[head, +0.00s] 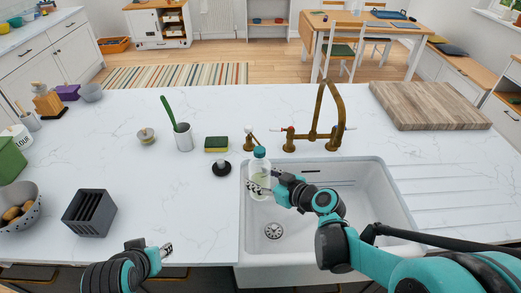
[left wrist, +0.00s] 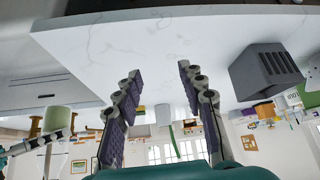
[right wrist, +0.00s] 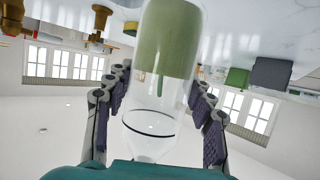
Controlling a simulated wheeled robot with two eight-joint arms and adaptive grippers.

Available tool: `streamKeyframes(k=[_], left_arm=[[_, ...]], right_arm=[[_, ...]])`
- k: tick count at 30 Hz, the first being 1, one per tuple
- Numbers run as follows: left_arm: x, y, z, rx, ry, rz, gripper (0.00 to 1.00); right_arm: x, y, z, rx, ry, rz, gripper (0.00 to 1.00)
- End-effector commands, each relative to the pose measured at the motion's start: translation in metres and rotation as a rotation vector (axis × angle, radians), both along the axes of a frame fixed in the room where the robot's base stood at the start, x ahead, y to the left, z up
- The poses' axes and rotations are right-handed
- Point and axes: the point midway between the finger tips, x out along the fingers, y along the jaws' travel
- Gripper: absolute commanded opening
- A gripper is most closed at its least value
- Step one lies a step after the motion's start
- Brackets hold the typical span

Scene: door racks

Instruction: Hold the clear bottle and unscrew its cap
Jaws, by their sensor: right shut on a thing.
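The clear bottle (head: 260,178) has a teal cap (head: 260,152) and a pale green label. It stands upright over the back left of the sink, with the cap on top. My right gripper (head: 262,187) is shut on the bottle below the cap. In the right wrist view the bottle (right wrist: 166,45) sits between both fingers; its cap cannot be made out there. My left gripper (head: 166,248) is low at the counter's front edge, left of the sink and apart from the bottle. The left wrist view shows its fingers (left wrist: 155,90) spread and empty.
The white sink (head: 375,195) has a brass faucet (head: 318,125) behind it. A black round object (head: 222,168), a sponge (head: 216,144) and a cup (head: 184,138) stand left of the bottle. A dark slotted holder (head: 90,212) stands further left. The counter between holder and sink is clear.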

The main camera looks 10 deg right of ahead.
Motion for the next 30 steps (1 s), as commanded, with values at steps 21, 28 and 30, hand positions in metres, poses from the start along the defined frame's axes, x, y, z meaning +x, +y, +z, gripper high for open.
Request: streamKeyframes(k=[21,28,30], left_arm=[[0.069,-0.061,0.103,0.360,0.145,-0.741,0.49],[0.114,-0.124,0.166,0.606,0.207,-1.398,0.49],[0.125,-0.145,0.182,0.669,0.213,-1.605,0.49]], right_arm=[[-0.021,0.047,0.011,-0.001,0.003,0.213,0.00],[-0.021,0.047,0.011,-0.001,0.002,0.212,0.00],[-0.021,0.047,0.011,0.000,0.003,0.212,0.00]])
